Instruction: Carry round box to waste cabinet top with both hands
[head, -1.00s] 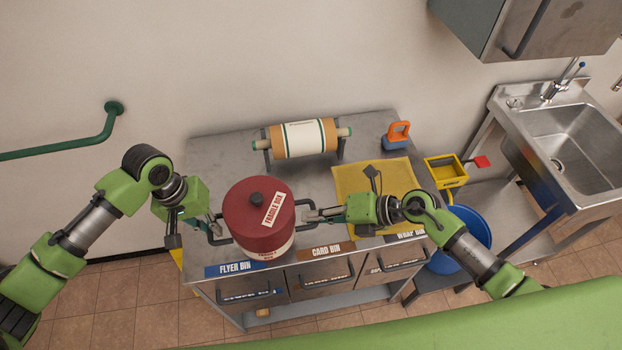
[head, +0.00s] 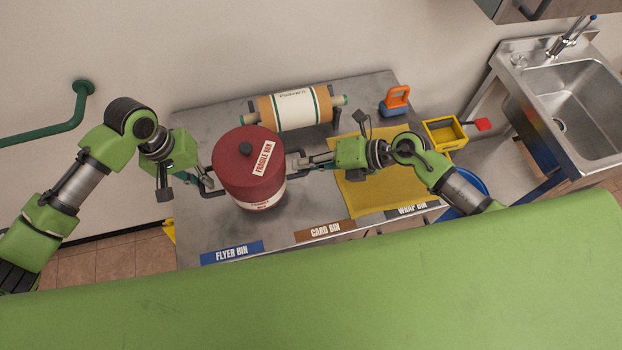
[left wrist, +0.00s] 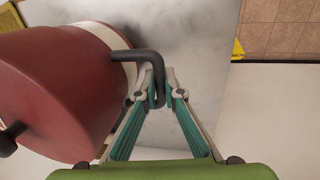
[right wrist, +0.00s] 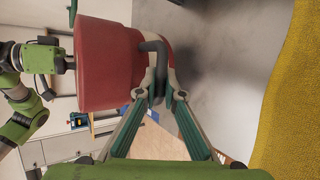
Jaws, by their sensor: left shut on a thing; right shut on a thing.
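The round box (head: 243,190) is a red drum with a dark knob on its lid, a "FRAGILE BOX" label and a dark handle on each side. It appears over the left part of the grey cabinet top (head: 290,215); I cannot tell if it touches. My left gripper (head: 203,184) is shut on its left handle; the left wrist view shows that handle (left wrist: 150,62) between the fingers. My right gripper (head: 300,163) is shut on its right handle, also seen in the right wrist view (right wrist: 155,55).
A paper roll (head: 295,108) on a stand is behind the box. A yellow mat (head: 375,195) lies to the right, with an orange and blue item (head: 395,101) behind it. A yellow bin (head: 445,134) and sink (head: 575,115) are further right. Bin labels line the front edge.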

